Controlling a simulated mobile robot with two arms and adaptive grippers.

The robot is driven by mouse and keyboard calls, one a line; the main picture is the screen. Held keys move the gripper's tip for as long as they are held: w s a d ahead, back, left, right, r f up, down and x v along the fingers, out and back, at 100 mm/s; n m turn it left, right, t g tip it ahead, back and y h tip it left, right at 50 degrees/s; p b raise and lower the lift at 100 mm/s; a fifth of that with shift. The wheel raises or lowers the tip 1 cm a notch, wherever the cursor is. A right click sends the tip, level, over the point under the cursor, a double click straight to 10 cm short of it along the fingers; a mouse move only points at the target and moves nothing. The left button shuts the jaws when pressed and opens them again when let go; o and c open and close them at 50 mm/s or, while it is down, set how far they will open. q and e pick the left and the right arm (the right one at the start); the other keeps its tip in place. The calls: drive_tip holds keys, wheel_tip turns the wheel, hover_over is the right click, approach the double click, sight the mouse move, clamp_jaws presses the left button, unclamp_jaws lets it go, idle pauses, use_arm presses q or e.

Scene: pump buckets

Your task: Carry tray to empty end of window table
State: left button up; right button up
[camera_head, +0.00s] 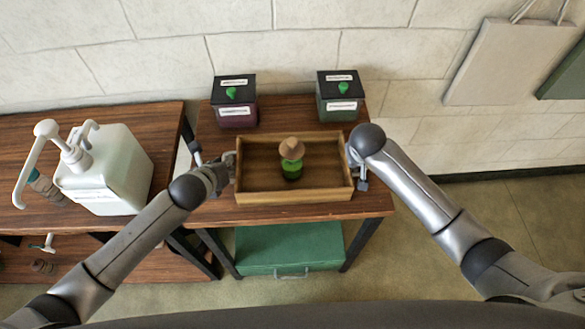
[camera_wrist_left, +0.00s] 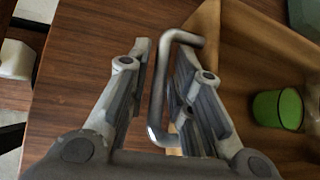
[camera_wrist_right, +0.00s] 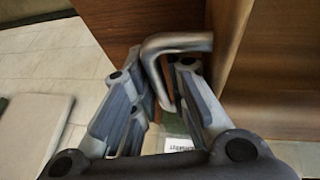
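The tray (camera_head: 294,197) is a brown wooden box with low walls and metal side handles. It sits on the small dark wooden table (camera_head: 365,205). A green cup-like item with a brown top (camera_head: 292,169) stands inside it. My left gripper (camera_head: 226,172) is at the tray's left side; in the left wrist view its open fingers stand on either side of the left handle (camera_wrist_left: 157,100). My right gripper (camera_head: 357,172) is at the right side; in the right wrist view its open fingers straddle the right handle (camera_wrist_right: 155,70). Neither gripper appears closed on its handle.
Two lidded boxes with green knobs and labels, the left one (camera_head: 234,101) and the right one (camera_head: 340,96), stand behind the tray near the wall. A white pump container (camera_head: 108,175) stands on the left table (camera_head: 140,117). A green case (camera_head: 290,247) is under the small table.

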use_arm(q)
drive_tip(key=shift+c, duration=0.5)
use_arm(e)
drive_tip(key=shift+c, duration=0.4)
use_arm(q)
clamp_jaws()
use_arm(e)
clamp_jaws()
use_arm(q)
drive_tip(key=shift+w+r, duration=0.1)
drive_tip(key=shift+r, duration=0.15)
use_arm(e)
drive_tip(key=shift+w+r, duration=0.1)
drive_tip(key=shift+r, duration=0.15)
